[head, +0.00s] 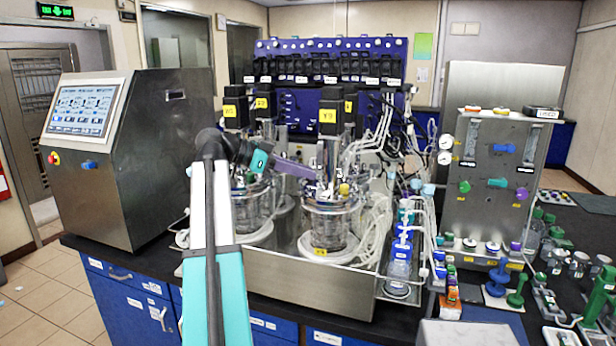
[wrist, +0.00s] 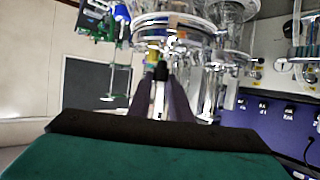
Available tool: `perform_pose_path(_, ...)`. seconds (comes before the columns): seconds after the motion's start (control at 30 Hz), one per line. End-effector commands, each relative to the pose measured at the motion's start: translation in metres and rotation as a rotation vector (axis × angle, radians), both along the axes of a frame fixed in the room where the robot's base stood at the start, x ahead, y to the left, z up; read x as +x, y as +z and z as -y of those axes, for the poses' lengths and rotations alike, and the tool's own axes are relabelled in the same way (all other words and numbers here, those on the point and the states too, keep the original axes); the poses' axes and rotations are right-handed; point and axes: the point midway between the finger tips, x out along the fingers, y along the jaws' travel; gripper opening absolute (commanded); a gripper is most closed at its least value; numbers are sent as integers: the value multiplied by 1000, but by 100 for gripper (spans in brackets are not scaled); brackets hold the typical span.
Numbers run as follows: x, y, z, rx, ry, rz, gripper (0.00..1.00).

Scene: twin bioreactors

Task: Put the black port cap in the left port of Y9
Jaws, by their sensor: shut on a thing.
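The Y9 vessel (head: 330,225) is the nearer right glass bioreactor, with a yellow label (head: 327,116) on the black motor above it. My gripper (head: 314,173) reaches in from the left, its purple fingers at the vessel's head plate. In the wrist view my gripper (wrist: 161,82) is shut on the black port cap (wrist: 161,72), a small dark piece between the fingertips. The metal head plate and glass (wrist: 165,28) lie just beyond it. The cap cannot be made out in the head view. The left port is not clear, and whether the cap touches it cannot be told.
A second bioreactor (head: 252,205) stands left of Y9, under my gripper. Tubing (head: 378,215) crowds Y9's right side. A steel control cabinet (head: 150,150) stands at the left and a steel valve panel (head: 497,170) at the right. A metal tray wall (head: 290,282) runs in front.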

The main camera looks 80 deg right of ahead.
Motion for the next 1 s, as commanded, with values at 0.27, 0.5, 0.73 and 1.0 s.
perform_pose_path(0.27,-7,-2,38,0,-1,-1,0)
perform_pose_path(0.5,-8,-4,40,0,0,-1,0)
perform_pose_path(0.73,-8,-6,40,0,0,-1,0)
perform_pose_path(1.0,-9,-27,38,2,-1,-1,0)
